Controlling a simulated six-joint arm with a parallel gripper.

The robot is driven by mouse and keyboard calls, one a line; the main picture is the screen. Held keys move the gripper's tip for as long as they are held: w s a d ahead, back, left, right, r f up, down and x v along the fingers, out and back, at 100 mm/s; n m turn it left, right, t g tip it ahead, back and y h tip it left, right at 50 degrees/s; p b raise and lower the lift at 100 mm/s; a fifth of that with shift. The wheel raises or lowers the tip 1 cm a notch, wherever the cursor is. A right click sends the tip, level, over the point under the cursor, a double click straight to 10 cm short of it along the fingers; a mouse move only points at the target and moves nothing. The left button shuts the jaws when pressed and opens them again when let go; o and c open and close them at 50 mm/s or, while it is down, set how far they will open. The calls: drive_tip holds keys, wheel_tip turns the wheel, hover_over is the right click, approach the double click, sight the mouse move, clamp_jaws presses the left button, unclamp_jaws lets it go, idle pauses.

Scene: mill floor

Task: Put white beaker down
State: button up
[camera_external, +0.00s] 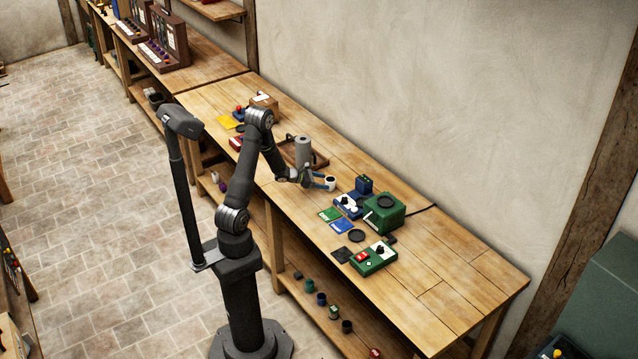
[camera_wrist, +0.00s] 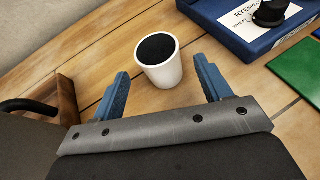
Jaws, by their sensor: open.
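The white beaker (camera_wrist: 160,72) stands upright on the wooden table, with a dark inside or contents showing at its top. It also shows in the external view (camera_external: 330,183), just beyond my gripper's fingertips. My gripper (camera_wrist: 163,92) is open, with one blue finger on each side of the beaker's near part. There are visible gaps between the fingers and the beaker. In the external view my gripper (camera_external: 322,181) is low over the table.
A blue box (camera_wrist: 245,22) with a label and black knob lies right of the beaker, beside a green card (camera_wrist: 301,68). A wooden tray (camera_external: 321,160) with a grey cylinder (camera_external: 303,150) stands behind. A green machine (camera_external: 385,213) sits farther right. The table's right end (camera_external: 470,285) is clear.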

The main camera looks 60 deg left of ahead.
sight(333, 188)
drive_tip(key=x, duration=0.6)
drive_tip(key=shift+w+d+r, duration=0.1)
drive_tip(key=shift+w+r, duration=0.2)
drive_tip(key=c, duration=1.2)
drive_tip(key=shift+c, duration=0.2)
drive_tip(key=shift+r, duration=0.1)
drive_tip(key=shift+r, duration=0.5)
drive_tip(key=r, duration=0.1)
drive_tip(key=d+r, duration=0.1)
drive_tip(key=r, duration=0.1)
drive_tip(key=shift+s+r, duration=0.2)
drive_tip(key=shift+r, duration=0.15)
drive_tip(key=s+d+r, duration=0.4)
drive_tip(key=d+r, duration=0.2)
drive_tip(key=d, duration=0.3)
drive_tip(key=shift+d, duration=0.4)
